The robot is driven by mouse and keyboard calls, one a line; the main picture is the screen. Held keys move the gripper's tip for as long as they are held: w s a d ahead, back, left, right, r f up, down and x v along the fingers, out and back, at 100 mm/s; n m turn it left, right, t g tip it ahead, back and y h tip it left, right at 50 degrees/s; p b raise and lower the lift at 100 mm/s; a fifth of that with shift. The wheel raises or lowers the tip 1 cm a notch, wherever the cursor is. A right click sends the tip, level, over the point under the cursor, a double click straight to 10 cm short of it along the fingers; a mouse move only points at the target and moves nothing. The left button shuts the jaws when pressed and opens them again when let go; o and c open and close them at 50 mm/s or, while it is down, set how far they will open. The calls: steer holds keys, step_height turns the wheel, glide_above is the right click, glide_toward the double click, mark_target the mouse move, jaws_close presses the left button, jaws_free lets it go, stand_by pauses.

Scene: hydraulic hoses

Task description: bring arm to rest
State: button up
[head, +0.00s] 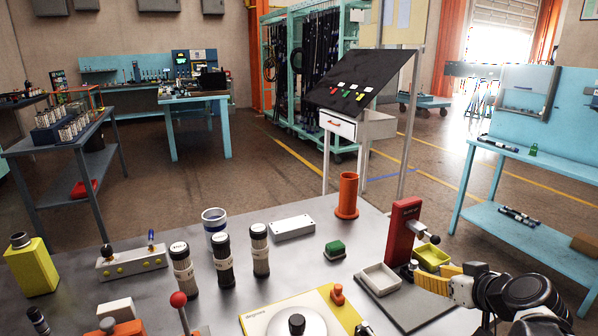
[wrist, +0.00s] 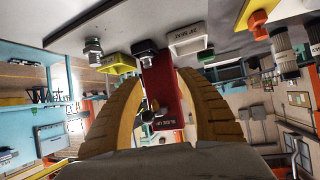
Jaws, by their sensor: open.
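My gripper (head: 435,280) is at the right end of the grey workbench (head: 190,315), beside a red upright bench device (head: 405,225). Its yellow fingers point left in the head view. In the wrist view, which is upside down, the gripper (wrist: 160,78) has its two curved fingers spread. The red device (wrist: 165,100) shows between and beyond them, and nothing is held. I cannot tell whether a finger touches the device. My dark arm comes in from the lower right of the head view.
A white tray (head: 381,279) and a yellow tray (head: 433,257) sit by the red device. A blue workstation (head: 530,190) stands at the right. Open floor lies behind the bench.

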steer(key=s+a+m+g+h, duration=0.1)
steer(key=s+a+g, duration=0.3)
steer(key=s+a, duration=1.2)
steer(key=shift+a+r+g, duration=0.3)
steer(key=shift+g, duration=0.1)
